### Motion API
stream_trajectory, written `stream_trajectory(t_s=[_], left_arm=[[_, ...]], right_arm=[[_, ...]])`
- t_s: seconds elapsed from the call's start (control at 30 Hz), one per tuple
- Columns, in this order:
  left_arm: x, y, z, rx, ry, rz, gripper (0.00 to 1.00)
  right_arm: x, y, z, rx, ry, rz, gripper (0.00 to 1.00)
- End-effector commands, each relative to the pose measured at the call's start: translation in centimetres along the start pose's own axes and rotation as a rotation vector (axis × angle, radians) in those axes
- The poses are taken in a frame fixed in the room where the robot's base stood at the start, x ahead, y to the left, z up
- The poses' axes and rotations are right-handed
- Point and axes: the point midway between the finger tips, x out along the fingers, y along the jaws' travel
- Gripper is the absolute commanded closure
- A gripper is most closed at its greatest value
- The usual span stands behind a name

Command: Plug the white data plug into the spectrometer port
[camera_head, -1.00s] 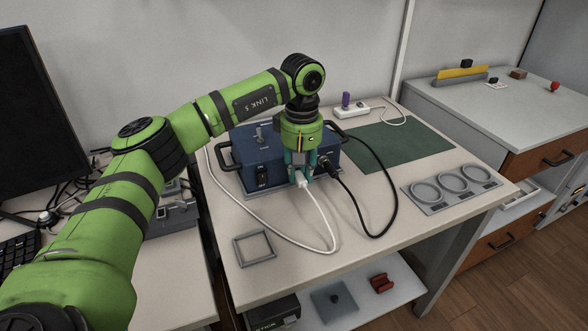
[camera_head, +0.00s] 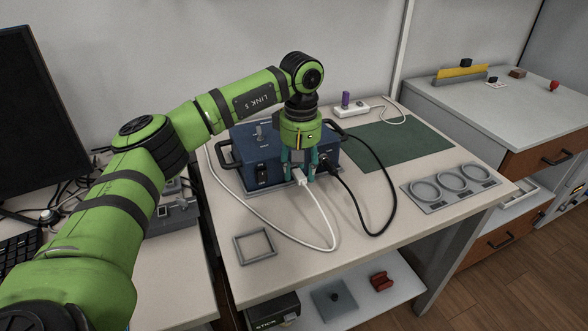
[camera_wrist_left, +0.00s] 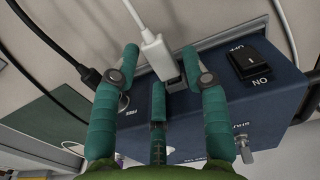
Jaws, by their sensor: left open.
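The white data plug (camera_head: 300,178) with its white cable is at the front face of the blue spectrometer box (camera_head: 242,150). In the left wrist view the plug (camera_wrist_left: 155,52) points at the box (camera_wrist_left: 262,100), and its metal end meets a small port area there. How deep it sits I cannot tell. My left gripper (camera_head: 301,174) is open around the plug. In the left wrist view the fingers of my gripper (camera_wrist_left: 160,58) stand apart, with the plug between the two outer ones and clear of them. My right gripper is out of view.
A black cable (camera_head: 385,225) with a black plug enters the box right of the white one. A rocker switch (camera_wrist_left: 248,62) is on the box front. A grey square frame (camera_head: 254,246), a green mat (camera_head: 400,140) and a ring tray (camera_head: 450,189) lie on the table.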

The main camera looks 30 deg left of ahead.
Motion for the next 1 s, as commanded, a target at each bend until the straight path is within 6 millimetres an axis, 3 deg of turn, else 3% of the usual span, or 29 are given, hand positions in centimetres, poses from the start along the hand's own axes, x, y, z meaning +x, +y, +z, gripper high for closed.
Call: stream_trajectory(t_s=[0.17, 0.7, 1.0], left_arm=[[-0.9, 0.0, -0.4, -0.009, 0.009, 0.006, 0.43], [-11.0, -0.1, 0.1, -0.002, 0.005, 0.004, 0.43], [-12.3, -0.1, 0.2, -0.001, 0.003, 0.001, 0.43]], right_arm=[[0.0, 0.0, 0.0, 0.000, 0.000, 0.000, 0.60], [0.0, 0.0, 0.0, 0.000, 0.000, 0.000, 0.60], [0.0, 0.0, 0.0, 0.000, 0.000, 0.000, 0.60]])
